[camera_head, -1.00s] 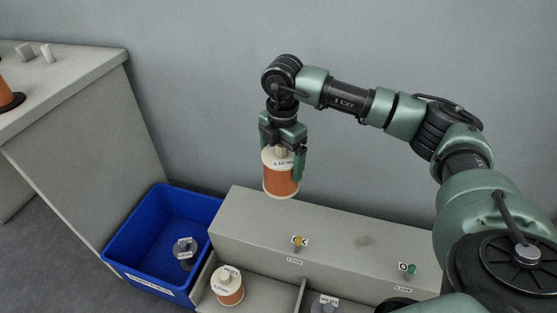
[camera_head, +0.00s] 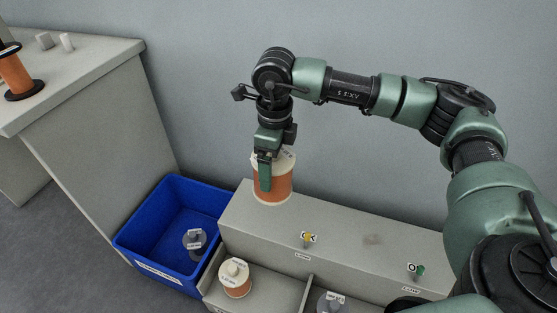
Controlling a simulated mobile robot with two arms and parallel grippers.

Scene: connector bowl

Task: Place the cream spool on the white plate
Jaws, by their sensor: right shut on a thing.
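A cream spool (camera_head: 271,188) with cream end discs and orange-brown winding hangs upright from my right gripper (camera_head: 267,171). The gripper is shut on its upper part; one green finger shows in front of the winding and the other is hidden. The spool is in front of the wall, and its lower disc overlaps the back edge of the grey ledge in the picture; I cannot tell whether they touch. A second cream spool (camera_head: 236,287) stands in the left compartment below the ledge. I cannot make out a white plate. My left gripper is not in view.
A blue bin (camera_head: 128,243) at lower left holds a grey spool (camera_head: 194,240). The grey ledge (camera_head: 345,238) carries a yellow and a green knob with white labels. Another grey spool sits in the right compartment. A side table (camera_head: 92,73) holds a black-flanged orange spool.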

